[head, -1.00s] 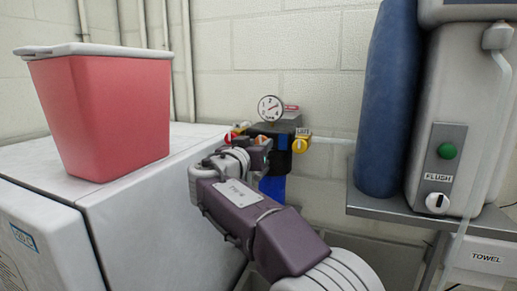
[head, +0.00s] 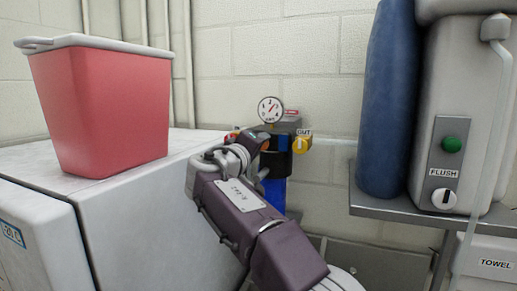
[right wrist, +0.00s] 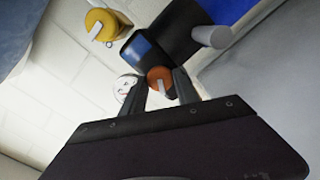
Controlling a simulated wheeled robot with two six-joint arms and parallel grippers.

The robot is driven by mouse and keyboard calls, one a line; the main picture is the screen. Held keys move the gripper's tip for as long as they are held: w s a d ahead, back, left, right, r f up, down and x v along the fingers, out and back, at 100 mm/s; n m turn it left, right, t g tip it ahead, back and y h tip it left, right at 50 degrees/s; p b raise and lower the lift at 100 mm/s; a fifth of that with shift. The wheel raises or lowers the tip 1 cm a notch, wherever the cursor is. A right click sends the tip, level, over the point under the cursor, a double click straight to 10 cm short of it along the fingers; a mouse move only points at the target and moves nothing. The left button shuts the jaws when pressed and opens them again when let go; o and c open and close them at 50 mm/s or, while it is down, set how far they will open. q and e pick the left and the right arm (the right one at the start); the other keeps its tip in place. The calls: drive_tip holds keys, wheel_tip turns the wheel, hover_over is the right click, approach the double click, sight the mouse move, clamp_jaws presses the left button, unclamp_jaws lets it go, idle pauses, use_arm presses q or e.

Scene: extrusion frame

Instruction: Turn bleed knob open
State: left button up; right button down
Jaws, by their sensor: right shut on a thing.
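The orange bleed knob (right wrist: 160,77) shows in the right wrist view, with a light pointer bar on its face. My right gripper (right wrist: 161,88) is shut on it, one finger on each side. In the head view my right gripper (head: 262,140) reaches up to the filter and gauge unit and mostly hides the knob. The round white gauge (head: 270,109) sits on top of the unit. The blue filter bowl (head: 274,193) hangs below, partly behind my arm. My left gripper is not in view.
A yellow knob (head: 301,145) labelled OUT sits close to the right of my gripper. A red tub (head: 105,115) stands on the white cabinet at left. At right, a dark blue cylinder (head: 386,110) and a machine with a FLUSH panel (head: 445,165) stand on a grey shelf.

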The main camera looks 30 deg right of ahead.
drive_tip(key=n, duration=0.6)
drive_tip(key=shift+n, duration=0.3)
idle(0.5)
drive_tip(key=c, duration=0.9)
unclamp_jaws()
drive_tip(key=shift+c, duration=0.2)
drive_tip(key=b+v, duration=0.3)
drive_tip(key=v, duration=0.6)
drive_tip(key=shift+w, duration=0.1)
